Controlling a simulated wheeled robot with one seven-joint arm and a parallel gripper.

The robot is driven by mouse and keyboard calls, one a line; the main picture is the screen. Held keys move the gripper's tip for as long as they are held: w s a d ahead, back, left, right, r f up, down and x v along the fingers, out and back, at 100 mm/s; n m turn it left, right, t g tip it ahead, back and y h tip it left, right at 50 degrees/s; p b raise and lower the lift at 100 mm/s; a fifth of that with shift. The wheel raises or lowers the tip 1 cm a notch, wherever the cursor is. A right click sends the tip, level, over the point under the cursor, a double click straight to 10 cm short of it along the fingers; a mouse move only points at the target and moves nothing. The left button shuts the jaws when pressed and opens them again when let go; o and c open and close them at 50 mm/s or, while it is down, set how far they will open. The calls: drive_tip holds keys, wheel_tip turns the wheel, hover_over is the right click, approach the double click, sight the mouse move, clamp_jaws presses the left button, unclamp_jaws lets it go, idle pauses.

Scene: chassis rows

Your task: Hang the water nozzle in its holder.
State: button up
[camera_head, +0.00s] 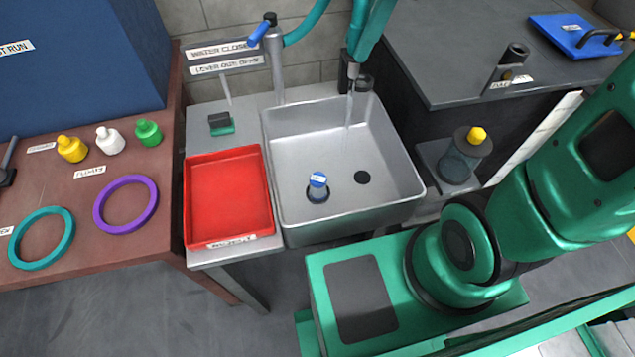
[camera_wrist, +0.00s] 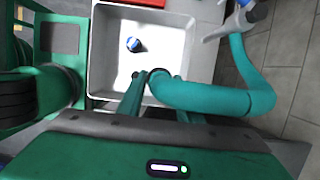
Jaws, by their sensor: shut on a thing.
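The hose (camera_wrist: 255,98) also shows in the wrist view, curving in front of the fingers. My gripper (camera_wrist: 152,84) is shut on the nozzle, whose grip is mostly hidden by hose and fingers. A faint water-like streak hangs below it in the head view. A labelled stand with a dark upright tube (camera_head: 514,54), possibly the holder, is on the right counter, apart from the nozzle.
The metal sink (camera_head: 408,190) holds a blue-and-white-topped piece (camera_head: 318,182). A red tray (camera_head: 228,196) lies left of it. A jar with a yellow knob (camera_head: 462,155) stands right of it. A blue board (camera_head: 572,35) lies on the right counter. Bottles and rings are on the left table.

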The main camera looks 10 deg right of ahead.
drive_tip(key=shift+w+d+f, duration=0.25)
drive_tip(key=shift+w+d, duration=0.55)
drive_tip(key=shift+d, duration=0.05)
drive_tip(key=shift+w+d+f, duration=0.25)
drive_tip(key=shift+w+d, duration=0.5)
drive_tip(key=shift+d, duration=0.05)
drive_tip(key=shift+w+d, duration=0.15)
wheel_tip(320, 180, down, 7)
idle(2.7)
drive_tip(key=o, duration=1.2)
drive_tip(key=shift+f, duration=0.15)
drive_tip(key=v, duration=1)
drive_tip(key=shift+d+r, duration=0.15)
drive_tip(key=shift+r, duration=0.15)
